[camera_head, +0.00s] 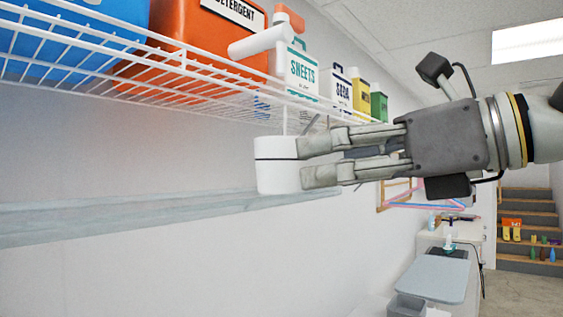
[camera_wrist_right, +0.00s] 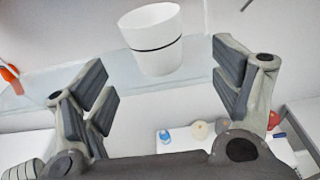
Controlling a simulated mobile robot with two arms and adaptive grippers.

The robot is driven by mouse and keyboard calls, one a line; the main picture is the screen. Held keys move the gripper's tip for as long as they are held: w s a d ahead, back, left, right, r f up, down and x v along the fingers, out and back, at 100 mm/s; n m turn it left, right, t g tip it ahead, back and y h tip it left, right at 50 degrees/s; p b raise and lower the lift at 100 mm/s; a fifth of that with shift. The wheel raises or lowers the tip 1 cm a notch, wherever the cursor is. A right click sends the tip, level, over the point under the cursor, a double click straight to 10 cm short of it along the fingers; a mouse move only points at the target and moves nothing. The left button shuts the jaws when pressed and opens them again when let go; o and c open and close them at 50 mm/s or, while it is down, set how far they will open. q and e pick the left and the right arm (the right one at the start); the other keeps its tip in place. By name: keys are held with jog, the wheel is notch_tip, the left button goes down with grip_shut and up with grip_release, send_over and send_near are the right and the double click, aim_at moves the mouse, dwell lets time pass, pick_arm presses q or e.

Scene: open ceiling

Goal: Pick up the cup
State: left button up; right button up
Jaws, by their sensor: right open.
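The cup (camera_head: 277,178) is white with a thin black line around it. In the right wrist view the cup (camera_wrist_right: 152,38) is upright, slightly tilted in the picture, and lies ahead between the two spread fingers. My right gripper (camera_wrist_right: 158,84) is open, with a finger on each side and a visible gap to the cup there. My left gripper is not in view.
A pale ledge (camera_head: 130,213) runs along the wall. A counter (camera_head: 440,277) and steps (camera_head: 527,220) are farther back right.

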aim_at(302, 165)
jog(key=p+x, duration=0.2)
jog(key=x, duration=0.3)
jog(key=shift+s+a+r+p, duration=0.15)
jog(key=shift+a+p, duration=0.05)
jog(key=shift+p, duration=0.15)
jog(key=shift+w+a, duration=0.35)
jog(key=shift+s+d, duration=0.1)
jog(key=shift+c, duration=1.4)
jog(key=c, duration=0.9)
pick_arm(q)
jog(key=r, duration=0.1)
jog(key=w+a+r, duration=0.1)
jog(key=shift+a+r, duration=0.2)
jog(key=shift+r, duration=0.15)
pick_arm(e)
jog(key=shift+o, duration=0.2)
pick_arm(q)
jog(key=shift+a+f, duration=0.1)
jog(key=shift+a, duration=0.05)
